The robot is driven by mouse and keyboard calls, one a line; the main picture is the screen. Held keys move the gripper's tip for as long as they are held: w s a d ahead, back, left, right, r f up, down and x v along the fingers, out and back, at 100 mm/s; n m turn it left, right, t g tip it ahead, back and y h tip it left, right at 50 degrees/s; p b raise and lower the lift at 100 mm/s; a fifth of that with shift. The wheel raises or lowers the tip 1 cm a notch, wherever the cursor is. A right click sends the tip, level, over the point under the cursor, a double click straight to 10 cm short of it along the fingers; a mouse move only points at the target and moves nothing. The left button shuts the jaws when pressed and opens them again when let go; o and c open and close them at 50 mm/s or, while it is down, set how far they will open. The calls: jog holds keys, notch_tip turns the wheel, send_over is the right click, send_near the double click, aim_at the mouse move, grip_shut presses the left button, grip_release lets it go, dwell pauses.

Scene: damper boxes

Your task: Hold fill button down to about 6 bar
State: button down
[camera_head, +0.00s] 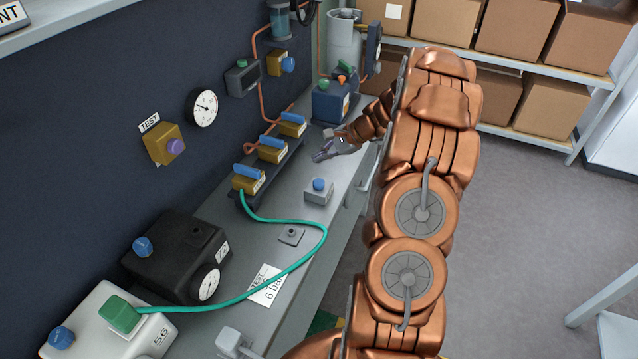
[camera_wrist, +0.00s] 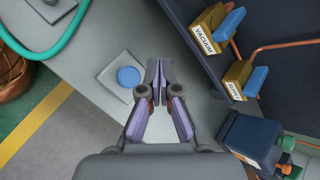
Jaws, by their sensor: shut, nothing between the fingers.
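A small grey box with a round blue button (camera_head: 319,185) stands on the grey bench. It is likely the fill button, but I can read no label on it. The button also shows in the wrist view (camera_wrist: 128,76), left of my fingertips. My gripper (camera_head: 324,153) is shut and empty, above the bench behind the button and apart from it. Its closed fingertips also show in the wrist view (camera_wrist: 158,72). A round white gauge (camera_head: 202,108) hangs on the dark wall by a TEST label; its reading is too small to tell. A paper card (camera_head: 267,286) reads TEST and 6 bar.
Yellow valves with blue handles (camera_head: 271,150) line a dark rail along the wall. A dark blue box (camera_head: 333,101) stands beyond my gripper. A green hose (camera_head: 318,252) curves over the bench to a white box (camera_head: 98,318). A black gauge box (camera_head: 178,255) stands nearer.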

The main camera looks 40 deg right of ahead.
aim_at(321, 182)
jog(key=shift+f+b, duration=1.55)
jog(key=shift+f, duration=1.8)
jog(key=shift+f, duration=0.2)
jog(key=shift+f+b, duration=0.25)
jog(key=shift+b, duration=0.1)
jog(key=shift+f+b, duration=0.35)
jog(key=shift+f, duration=0.2)
jog(key=shift+r, duration=0.15)
jog(key=shift+r+p, duration=0.5)
jog(key=shift+r, duration=0.35)
jog(key=shift+r+p, duration=1.2)
jog(key=shift+r, duration=1.3)
